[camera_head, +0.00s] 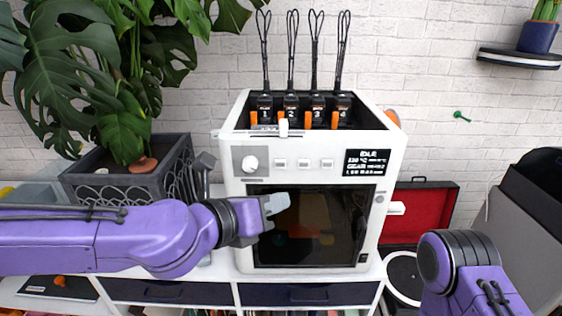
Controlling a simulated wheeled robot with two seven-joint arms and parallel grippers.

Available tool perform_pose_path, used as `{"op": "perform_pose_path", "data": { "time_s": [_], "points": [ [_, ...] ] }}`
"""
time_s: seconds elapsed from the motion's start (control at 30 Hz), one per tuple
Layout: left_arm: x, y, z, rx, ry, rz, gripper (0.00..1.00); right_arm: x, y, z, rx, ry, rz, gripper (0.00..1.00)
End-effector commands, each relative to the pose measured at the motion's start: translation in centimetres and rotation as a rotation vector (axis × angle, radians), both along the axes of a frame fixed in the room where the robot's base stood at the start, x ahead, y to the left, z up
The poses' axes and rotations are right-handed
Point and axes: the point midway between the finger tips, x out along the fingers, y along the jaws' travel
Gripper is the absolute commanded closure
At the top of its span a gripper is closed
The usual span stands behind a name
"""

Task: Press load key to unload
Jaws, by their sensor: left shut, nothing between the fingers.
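A white printer-like machine (230,180) stands on the white cabinet against the brick wall. Its front panel has a round knob (250,164) at the left, then three small pale keys: left (281,163), middle (304,163) and right (327,163). Their labels are too small to read. My left gripper (281,204) is shut and empty, in front of the upper left of the dark door window (320,225), below the keys. Contact cannot be told. My right arm shows at the lower right, but its gripper does not.
Several numbered black feeder units (291,106) with upright looped stems stand in the machine's open top. A potted plant in a dark planter (125,187) is at the left. A red-lined open case (415,215) and a white ring-shaped object (403,280) are at the right.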

Motion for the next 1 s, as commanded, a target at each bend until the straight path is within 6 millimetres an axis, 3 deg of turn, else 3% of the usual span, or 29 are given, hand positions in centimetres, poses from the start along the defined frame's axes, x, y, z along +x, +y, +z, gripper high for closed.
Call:
{"op": "perform_pose_path", "data": {
  "time_s": [0.37,0.8,1.0],
  "points": [
    [0.9,0.0,-0.2,0.004,0.002,0.001,1.0,0.0,0.0,0.0,0.0,0.0,0.0,0.57],
    [7.0,0.0,-0.1,0.004,0.004,0.002,1.0,0.0,0.0,0.7,0.0,0.0,0.0,0.57],
    [8.6,0.0,-0.2,0.005,0.001,0.0,1.0,0.0,0.0,0.9,0.0,0.0,0.0,0.57]
  ]
}}
